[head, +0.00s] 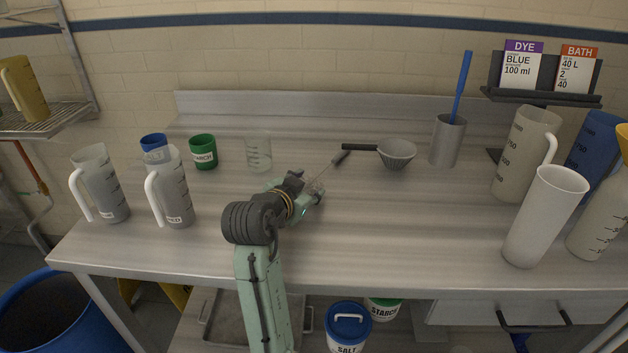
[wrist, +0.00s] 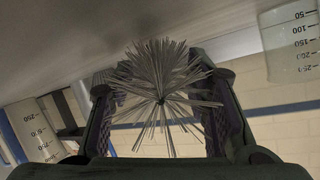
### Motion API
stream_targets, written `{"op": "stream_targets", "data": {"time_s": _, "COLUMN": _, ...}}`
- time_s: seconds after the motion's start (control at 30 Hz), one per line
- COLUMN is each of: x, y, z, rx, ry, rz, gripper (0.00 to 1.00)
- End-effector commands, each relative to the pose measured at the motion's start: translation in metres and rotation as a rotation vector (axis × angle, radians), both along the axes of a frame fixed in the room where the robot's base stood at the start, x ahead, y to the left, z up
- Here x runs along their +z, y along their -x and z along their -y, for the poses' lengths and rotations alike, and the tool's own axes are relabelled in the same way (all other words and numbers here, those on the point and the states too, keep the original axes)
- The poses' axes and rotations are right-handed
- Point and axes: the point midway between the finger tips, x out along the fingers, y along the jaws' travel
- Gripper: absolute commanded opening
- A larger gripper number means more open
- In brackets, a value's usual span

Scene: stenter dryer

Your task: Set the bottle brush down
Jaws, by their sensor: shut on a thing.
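My gripper (head: 311,192) is low over the steel worktop (head: 400,225), just left of its middle. It is shut on the bottle brush (head: 325,170), whose thin pale stem points away to the upper right and ends in a short dark grey piece. In the wrist view, the brush's pale bristles (wrist: 160,85) fan out between the two fingers of my gripper (wrist: 168,95). I cannot tell whether the brush touches the worktop.
A strainer (head: 397,154) with a black handle lies just beyond the brush end. A clear beaker (head: 258,154) and green starch cup (head: 203,152) stand behind left. A grey holder (head: 447,142) with a blue stick stands right. Jugs stand at both sides. The front middle is clear.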

Motion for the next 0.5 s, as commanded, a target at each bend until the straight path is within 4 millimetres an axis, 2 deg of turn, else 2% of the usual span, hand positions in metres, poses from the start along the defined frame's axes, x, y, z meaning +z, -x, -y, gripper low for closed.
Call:
{"op": "stream_targets", "data": {"time_s": 0.4, "x": -0.0063, "y": 0.0023, "z": -0.0011, "rx": 0.0, "ry": -0.001, "rz": 0.003, "gripper": 0.16}}
{"op": "stream_targets", "data": {"time_s": 0.43, "x": -0.005, "y": 0.0022, "z": -0.001, "rx": -0.001, "ry": -0.001, "rz": 0.001, "gripper": 0.46}}
{"op": "stream_targets", "data": {"time_s": 0.5, "x": -0.0047, "y": 0.0022, "z": -0.001, "rx": -0.001, "ry": -0.001, "rz": 0.001, "gripper": 0.5}}
